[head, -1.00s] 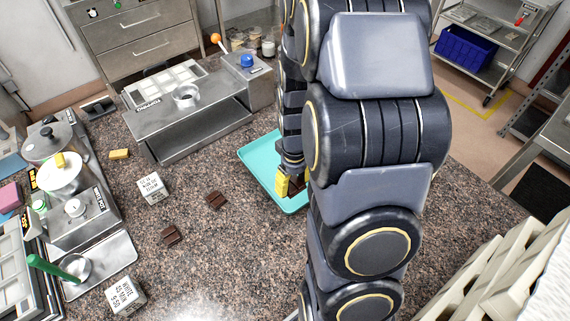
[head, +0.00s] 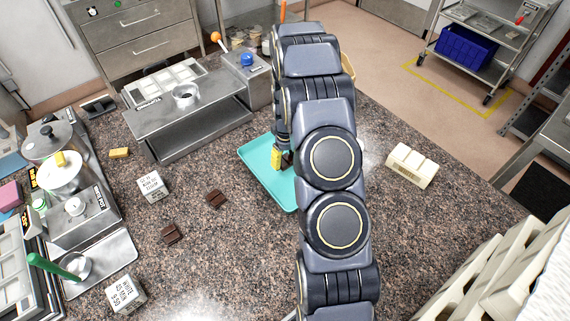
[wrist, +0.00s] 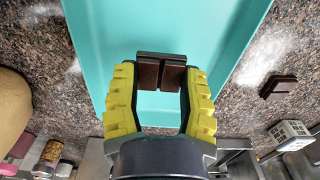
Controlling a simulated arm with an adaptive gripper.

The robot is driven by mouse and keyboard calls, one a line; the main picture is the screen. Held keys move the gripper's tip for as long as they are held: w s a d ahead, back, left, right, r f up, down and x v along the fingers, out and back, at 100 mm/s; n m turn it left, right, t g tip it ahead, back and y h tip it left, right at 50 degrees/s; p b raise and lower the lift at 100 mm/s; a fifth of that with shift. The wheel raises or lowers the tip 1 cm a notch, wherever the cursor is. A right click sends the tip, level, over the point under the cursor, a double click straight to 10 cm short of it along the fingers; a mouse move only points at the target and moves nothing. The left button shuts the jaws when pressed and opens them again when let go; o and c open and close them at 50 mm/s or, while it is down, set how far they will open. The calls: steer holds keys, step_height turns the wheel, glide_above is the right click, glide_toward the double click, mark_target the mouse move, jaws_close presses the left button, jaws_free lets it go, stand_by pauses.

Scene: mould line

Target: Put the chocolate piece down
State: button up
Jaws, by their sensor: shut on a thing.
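My gripper (head: 282,160) has yellow ribbed fingers and is over the teal tray (head: 256,155). It is shut on a dark brown chocolate piece (wrist: 150,73), which shows between the fingertips in the wrist view. In the head view only a little of the held piece (head: 287,161) shows beside the fingers. The tray (wrist: 215,30) lies below the piece in the wrist view; I cannot tell whether the piece touches it. My arm hides the right part of the tray in the head view.
Two loose chocolate pieces lie on the granite counter (head: 240,250), one nearer the tray (head: 216,199) and one farther left (head: 171,234). White label blocks (head: 153,186) stand nearby. A steel stand (head: 190,125) is behind; a cream block (head: 410,166) sits at right.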

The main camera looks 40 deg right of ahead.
mark_target(285, 160)
steer(key=shift+w+d+f, duration=0.1)
steer(key=shift+w+f, duration=0.05)
steer(key=shift+f, duration=0.05)
steer(key=shift+w+f, duration=0.1)
steer(key=shift+f, duration=1.45)
steer(key=shift+f, duration=0.1)
steer(key=o, duration=0.8)
